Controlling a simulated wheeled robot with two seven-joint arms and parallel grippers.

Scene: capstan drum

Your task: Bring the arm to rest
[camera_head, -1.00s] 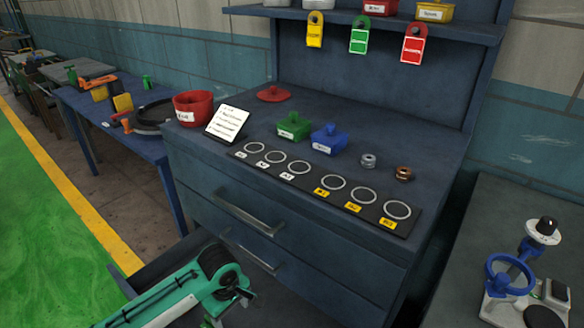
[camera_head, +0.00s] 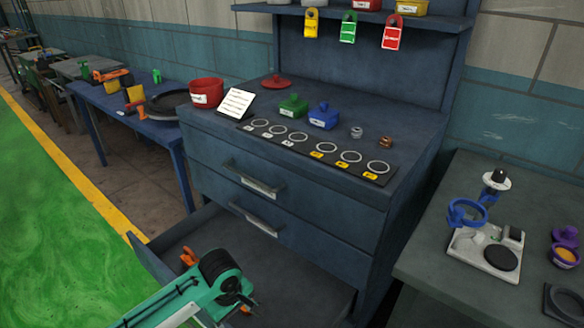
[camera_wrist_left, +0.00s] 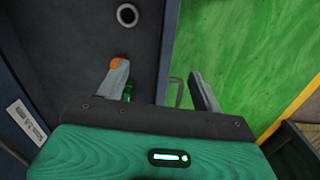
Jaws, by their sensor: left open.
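My left arm (camera_head: 185,305), teal, reaches in from the lower left over the open bottom drawer of the blue cabinet. In the left wrist view my left gripper (camera_wrist_left: 165,88) has its two grey fingers wide apart, with nothing held between them. An orange piece (camera_wrist_left: 116,63) and a green piece (camera_wrist_left: 128,92) show beside the left finger; whether the finger touches them is unclear. My right gripper is out of view.
The open drawer (camera_head: 140,252) surrounds my wrist, its wall close by. The cabinet's worktop holds a ring board (camera_head: 378,182), green (camera_head: 293,106) and blue (camera_head: 323,117) lidded boxes, and a red bowl (camera_head: 206,92). A grey table (camera_head: 420,250) stands right. Green floor (camera_head: 50,200) lies left.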

